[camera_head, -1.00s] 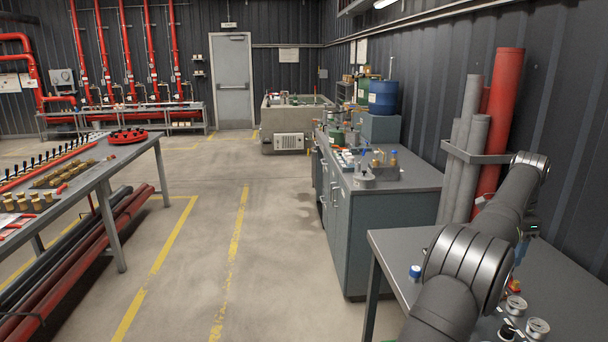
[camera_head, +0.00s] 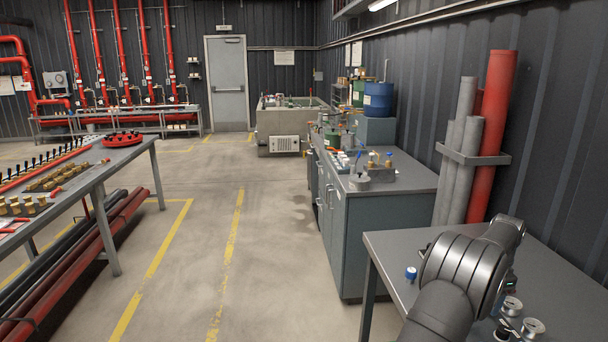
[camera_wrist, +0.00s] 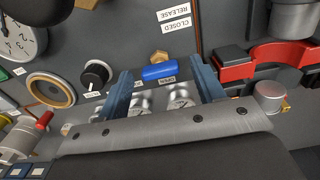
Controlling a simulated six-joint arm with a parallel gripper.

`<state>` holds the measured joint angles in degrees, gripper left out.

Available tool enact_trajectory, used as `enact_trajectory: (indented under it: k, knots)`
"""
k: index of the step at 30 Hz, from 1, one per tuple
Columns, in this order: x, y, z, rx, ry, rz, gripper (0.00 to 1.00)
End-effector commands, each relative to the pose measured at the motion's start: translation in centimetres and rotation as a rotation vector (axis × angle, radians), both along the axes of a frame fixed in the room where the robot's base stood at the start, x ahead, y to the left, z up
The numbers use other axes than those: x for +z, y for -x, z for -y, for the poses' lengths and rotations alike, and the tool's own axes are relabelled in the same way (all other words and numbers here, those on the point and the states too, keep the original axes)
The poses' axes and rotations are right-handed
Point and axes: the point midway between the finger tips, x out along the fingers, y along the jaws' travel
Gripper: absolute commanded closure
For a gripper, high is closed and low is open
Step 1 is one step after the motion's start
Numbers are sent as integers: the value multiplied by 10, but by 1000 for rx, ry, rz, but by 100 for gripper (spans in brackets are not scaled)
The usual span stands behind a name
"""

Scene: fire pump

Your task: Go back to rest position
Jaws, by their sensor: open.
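In the wrist view my gripper (camera_wrist: 165,88) is open, with its two blue fingers apart and nothing held between them. Past the fingertips a blue handle (camera_wrist: 160,71) with a brass nut (camera_wrist: 159,57) sits on a dark panel (camera_wrist: 120,45), near labels reading RELEASE and CLOSED (camera_wrist: 174,19). Small round metal gauges (camera_wrist: 181,97) show between the fingers, partly covered by the gripper's body. In the head view my arm reaches in at the lower right over the grey bench; my gripper is not visible there.
The near bench (camera_head: 395,245) carries a blue-capped item (camera_head: 411,272) and gauges (camera_head: 512,306). Red and grey pipes (camera_head: 490,135) stand against the right wall. A cabinet bench (camera_head: 375,215) stands beyond. The floor (camera_head: 190,260) is clear up to the left table (camera_head: 115,165).

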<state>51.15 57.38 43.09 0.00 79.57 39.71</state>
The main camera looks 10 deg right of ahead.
Motion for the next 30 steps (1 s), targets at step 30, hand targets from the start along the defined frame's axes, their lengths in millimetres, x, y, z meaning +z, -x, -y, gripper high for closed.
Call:
enact_trajectory:
  k: [30]
  knots:
    - [103, -1, 1, 0, 4, 4, 38]
